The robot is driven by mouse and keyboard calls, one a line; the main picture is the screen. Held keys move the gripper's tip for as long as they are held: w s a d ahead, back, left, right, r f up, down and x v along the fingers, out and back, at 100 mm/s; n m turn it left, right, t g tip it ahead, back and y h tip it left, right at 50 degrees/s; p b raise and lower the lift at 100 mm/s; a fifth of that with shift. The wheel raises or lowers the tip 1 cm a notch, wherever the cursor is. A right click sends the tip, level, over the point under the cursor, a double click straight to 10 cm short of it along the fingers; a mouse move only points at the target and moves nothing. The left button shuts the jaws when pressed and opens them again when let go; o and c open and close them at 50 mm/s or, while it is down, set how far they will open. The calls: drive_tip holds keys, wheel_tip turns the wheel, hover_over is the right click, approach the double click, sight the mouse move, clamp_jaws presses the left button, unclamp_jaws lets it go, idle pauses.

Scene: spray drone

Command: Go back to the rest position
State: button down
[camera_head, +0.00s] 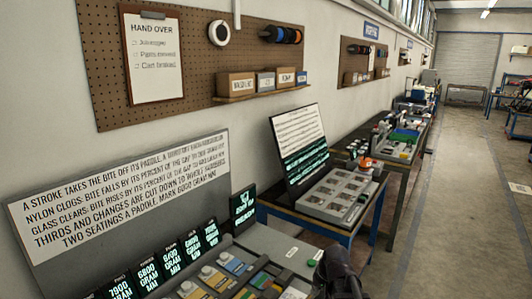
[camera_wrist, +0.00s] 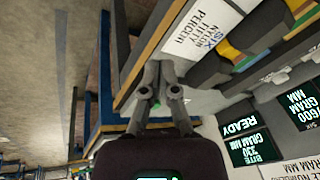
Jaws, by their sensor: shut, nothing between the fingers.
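My gripper (camera_wrist: 160,72) is in the wrist view, with its grey fingers together and nothing held between them. It shows over the edge of the near bench (camera_wrist: 172,32), beside a white printed card (camera_wrist: 212,22). In the head view a dark part of my arm (camera_head: 338,275) is at the bottom, over the right side of the near bench. The fingers cannot be made out there.
Small lit displays (camera_head: 165,262) and a large sign (camera_head: 125,200) stand on the near bench. A tilted board (camera_head: 300,148) and a grey tray (camera_head: 338,194) are on the bench behind. The aisle floor (camera_head: 455,200) at right is clear.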

drive_tip(key=s+d+g+h, duration=0.1)
drive_tip(key=s+g+h, duration=0.1)
drive_tip(key=s, duration=0.9)
drive_tip(key=shift+f+n+g, duration=0.3)
drive_tip(key=shift+f+g, duration=0.1)
drive_tip(key=shift+f, duration=0.05)
drive_tip(key=shift+s+d, duration=0.1)
drive_tip(key=shift+s, duration=0.05)
